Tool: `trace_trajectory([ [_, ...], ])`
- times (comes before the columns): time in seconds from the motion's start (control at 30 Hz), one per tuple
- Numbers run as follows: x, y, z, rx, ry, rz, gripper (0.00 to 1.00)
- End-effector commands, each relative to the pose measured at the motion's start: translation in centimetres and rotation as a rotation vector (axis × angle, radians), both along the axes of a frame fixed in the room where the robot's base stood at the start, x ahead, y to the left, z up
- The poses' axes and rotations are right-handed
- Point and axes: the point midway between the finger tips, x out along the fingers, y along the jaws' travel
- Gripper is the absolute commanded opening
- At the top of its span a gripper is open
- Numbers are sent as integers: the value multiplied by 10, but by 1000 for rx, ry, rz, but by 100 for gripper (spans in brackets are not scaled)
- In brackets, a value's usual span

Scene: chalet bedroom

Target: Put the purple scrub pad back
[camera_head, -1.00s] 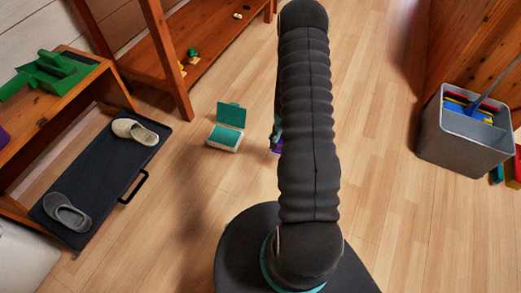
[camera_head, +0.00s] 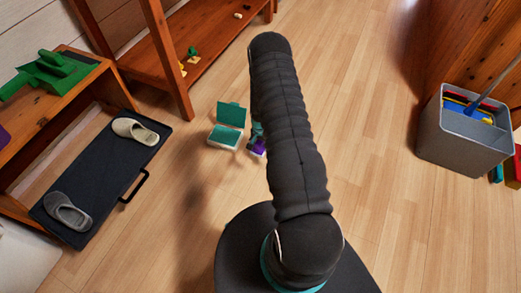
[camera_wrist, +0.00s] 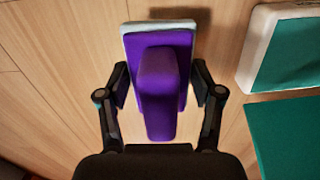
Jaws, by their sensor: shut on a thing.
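The purple scrub pad (camera_wrist: 162,85) has a raised purple grip and a pale edge at its far end. My gripper (camera_wrist: 160,90) is shut on it in the wrist view, one finger on each side. In the head view the purple pad (camera_head: 259,147) shows just left of my arm, low near the floor, partly hidden. A white box with a teal inside (camera_head: 224,136) and a raised teal lid (camera_head: 231,114) stands on the floor left of the pad. In the wrist view the box (camera_wrist: 290,52) is at the right, apart from the pad.
A black tray (camera_head: 104,190) with two slippers lies at the left, beside a wooden shelf (camera_head: 28,125) with a green item. A grey bin (camera_head: 462,141) with colored things stands at the right. The wooden floor around the box is mostly clear.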

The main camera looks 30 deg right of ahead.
Motion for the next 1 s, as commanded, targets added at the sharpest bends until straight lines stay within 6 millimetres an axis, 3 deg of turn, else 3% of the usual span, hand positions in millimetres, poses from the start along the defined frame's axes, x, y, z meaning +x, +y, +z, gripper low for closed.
trace_trajectory([
  [0.3,-1,0,-37,1,2,0,33],
  [0.73,-1,0,-43,0,0,0,33],
  [0.77,-1,0,-42,0,0,0,71],
  [0.83,-1,0,-42,1,1,0,88],
  [1.0,-1,0,-42,1,1,0,91],
])
